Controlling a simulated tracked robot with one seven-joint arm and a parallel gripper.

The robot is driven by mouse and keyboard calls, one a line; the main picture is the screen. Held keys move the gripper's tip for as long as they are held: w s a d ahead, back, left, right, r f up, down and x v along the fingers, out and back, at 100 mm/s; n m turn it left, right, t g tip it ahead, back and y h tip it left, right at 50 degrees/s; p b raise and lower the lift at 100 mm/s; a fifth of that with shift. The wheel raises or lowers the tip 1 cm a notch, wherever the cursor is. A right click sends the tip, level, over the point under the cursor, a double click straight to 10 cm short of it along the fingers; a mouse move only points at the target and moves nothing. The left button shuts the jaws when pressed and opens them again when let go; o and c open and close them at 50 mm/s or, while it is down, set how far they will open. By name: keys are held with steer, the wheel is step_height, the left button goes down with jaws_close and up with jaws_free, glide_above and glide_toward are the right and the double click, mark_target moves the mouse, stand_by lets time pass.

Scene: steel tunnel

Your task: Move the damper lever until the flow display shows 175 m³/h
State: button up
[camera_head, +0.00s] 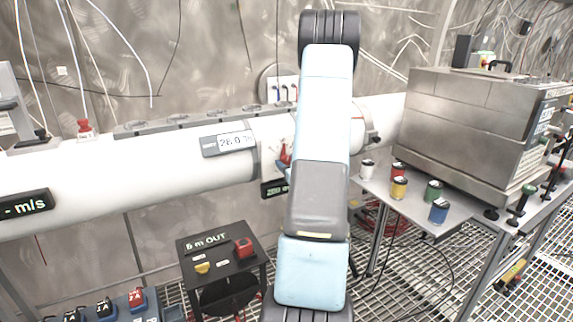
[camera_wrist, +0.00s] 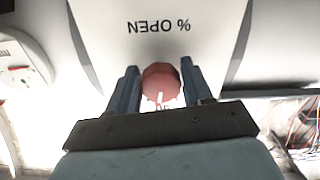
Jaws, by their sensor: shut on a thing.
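The damper lever's red knob (camera_wrist: 161,83) sits between the two blue fingers of my gripper (camera_wrist: 160,78) in the wrist view, and the jaws are shut on it. A plate printed "% OPEN" (camera_wrist: 159,26) appears upside down behind the knob. A dark display with green digits (camera_head: 274,188) hangs below the pipe, partly covered by my arm. Its reading is too small and cut off to make out surely.
At the right, a steel box (camera_head: 465,130) stands on a bench with several coloured pots. A black stand marked "5 m OUT" (camera_head: 215,255) is below the pipe.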

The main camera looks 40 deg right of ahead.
steer(key=shift+n, duration=1.4)
steer(key=o, duration=1)
steer(key=shift+c, duration=0.2)
steer(key=v, duration=1.3)
steer(key=shift+s, duration=0.4)
steer(key=shift+f, duration=0.1)
